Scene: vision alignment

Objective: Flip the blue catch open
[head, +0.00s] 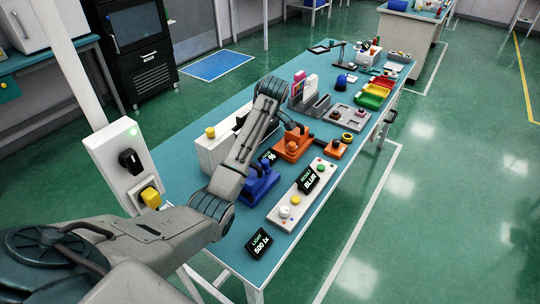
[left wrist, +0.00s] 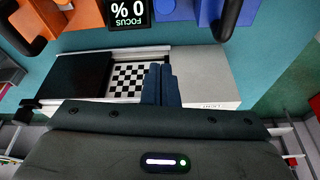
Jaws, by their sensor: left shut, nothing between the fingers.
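The blue catch (head: 259,184) sits on the teal bench, beside the white box and close to my left forearm in the head view. In the left wrist view its blue body (left wrist: 211,10) is cut off by the top edge, with a black handle (left wrist: 229,22) beside it. I cannot tell how far the catch is flipped. My left gripper (left wrist: 158,84) is shut and empty, over the white box (left wrist: 205,75) with its checkerboard (left wrist: 127,79), apart from the catch. My arm hides its fingertips in the head view. My right gripper is not in view.
An orange catch (head: 292,144) stands beyond the blue one, with a focus display (left wrist: 127,10) reading 0 % between them. A button panel (head: 302,196) and a light display (head: 259,243) lie nearer the bench's right edge. Coloured trays (head: 373,95) stand farther back.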

